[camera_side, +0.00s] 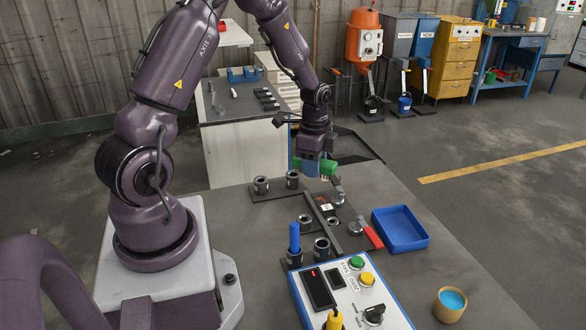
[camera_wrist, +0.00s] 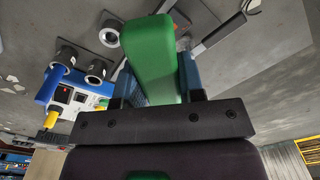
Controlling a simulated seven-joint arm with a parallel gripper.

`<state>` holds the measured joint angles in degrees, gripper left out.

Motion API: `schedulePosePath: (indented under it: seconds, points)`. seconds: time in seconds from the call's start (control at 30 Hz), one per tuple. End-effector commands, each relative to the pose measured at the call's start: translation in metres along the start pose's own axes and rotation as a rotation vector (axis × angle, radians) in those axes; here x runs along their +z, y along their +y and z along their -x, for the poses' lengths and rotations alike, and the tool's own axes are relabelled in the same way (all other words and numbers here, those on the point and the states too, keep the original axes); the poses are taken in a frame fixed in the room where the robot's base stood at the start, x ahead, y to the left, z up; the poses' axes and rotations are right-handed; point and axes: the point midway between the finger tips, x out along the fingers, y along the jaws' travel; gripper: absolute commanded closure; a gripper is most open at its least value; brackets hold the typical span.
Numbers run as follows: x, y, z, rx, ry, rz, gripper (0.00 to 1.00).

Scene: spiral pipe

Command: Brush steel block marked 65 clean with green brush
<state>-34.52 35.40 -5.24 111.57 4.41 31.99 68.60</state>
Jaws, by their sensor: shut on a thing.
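Below the brush in the side view is a small block with a pale label (camera_side: 326,206), at a dark fixture. The label's number is too small to read, so I cannot tell that it is the block marked 65. I cannot tell whether the bristles touch it.
A clamp with a red handle (camera_side: 372,236) lies beside the block. A blue tray (camera_side: 425,240) is to its right. Dark holders (camera_side: 261,185), a blue-handled tool (camera_side: 294,238), a control box (camera_side: 340,290) and a cup of blue liquid (camera_side: 450,303) stand around.

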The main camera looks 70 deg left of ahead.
Motion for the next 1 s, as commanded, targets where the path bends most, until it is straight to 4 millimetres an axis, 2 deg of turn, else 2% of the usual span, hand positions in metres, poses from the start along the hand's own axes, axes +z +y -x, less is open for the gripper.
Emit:
schedulePosePath:
  seconds: [0.1,0.2,0.4,0.67,1.0]
  points:
    - [-0.013,-0.011,0.005,-0.001,-0.001,-0.29,0.83]
    - [-0.018,-0.017,0.01,0.001,-0.004,-0.495,0.83]
    - [-0.019,-0.019,0.014,0.016,-0.01,-0.758,0.83]
    - [-0.018,-0.018,0.008,0.025,-0.01,-0.842,0.83]
    - [-0.018,-0.017,-0.022,0.024,-0.009,-0.839,0.83]
